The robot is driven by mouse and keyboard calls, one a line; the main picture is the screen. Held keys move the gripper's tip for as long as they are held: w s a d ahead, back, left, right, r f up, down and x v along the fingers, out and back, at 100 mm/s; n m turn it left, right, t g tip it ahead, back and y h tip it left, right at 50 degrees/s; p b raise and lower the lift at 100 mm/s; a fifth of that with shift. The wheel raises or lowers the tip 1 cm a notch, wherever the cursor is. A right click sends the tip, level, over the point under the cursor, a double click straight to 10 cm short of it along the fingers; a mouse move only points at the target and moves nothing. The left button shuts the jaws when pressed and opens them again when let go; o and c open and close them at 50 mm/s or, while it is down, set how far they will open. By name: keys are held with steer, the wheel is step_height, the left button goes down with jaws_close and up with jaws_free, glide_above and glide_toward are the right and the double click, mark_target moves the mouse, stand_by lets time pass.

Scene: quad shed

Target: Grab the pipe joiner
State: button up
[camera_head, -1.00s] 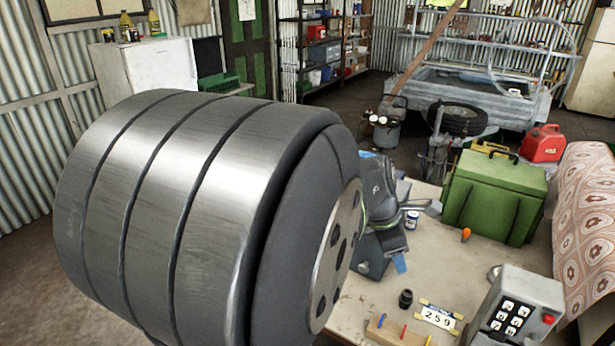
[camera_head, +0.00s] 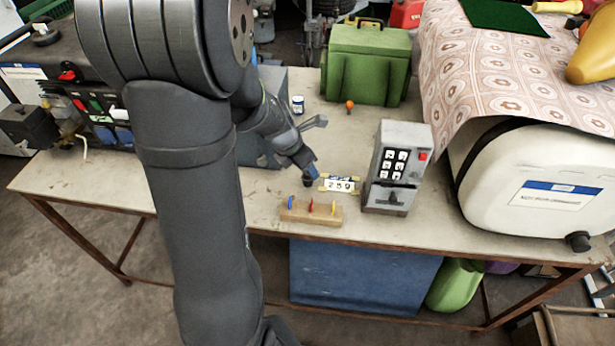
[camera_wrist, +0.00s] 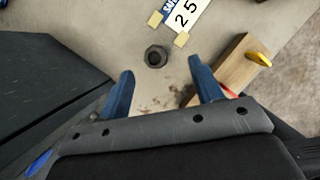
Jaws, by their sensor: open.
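The pipe joiner (camera_wrist: 156,56) is a small black piece with a round hole in its top. It stands on the table just beyond my fingertips in the wrist view, roughly in line with the gap between them. My gripper (camera_wrist: 161,72) has blue fingers, spread open with nothing between them. In the head view my gripper (camera_head: 312,172) points down over the table, and the dark joiner (camera_head: 309,182) shows partly hidden at its tips. I cannot tell the exact height of the tips above it.
A wooden block (camera_head: 297,215) with coloured pegs is close in front of the joiner. A green box (camera_head: 366,65) is behind.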

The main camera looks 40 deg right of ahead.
mark_target(308, 178)
steer(key=shift+w+x, duration=0.2)
steer(key=shift+x, duration=1.25)
steer(key=shift+w+x, duration=0.2)
steer(key=shift+x, duration=1.25)
steer(key=c, duration=1.1)
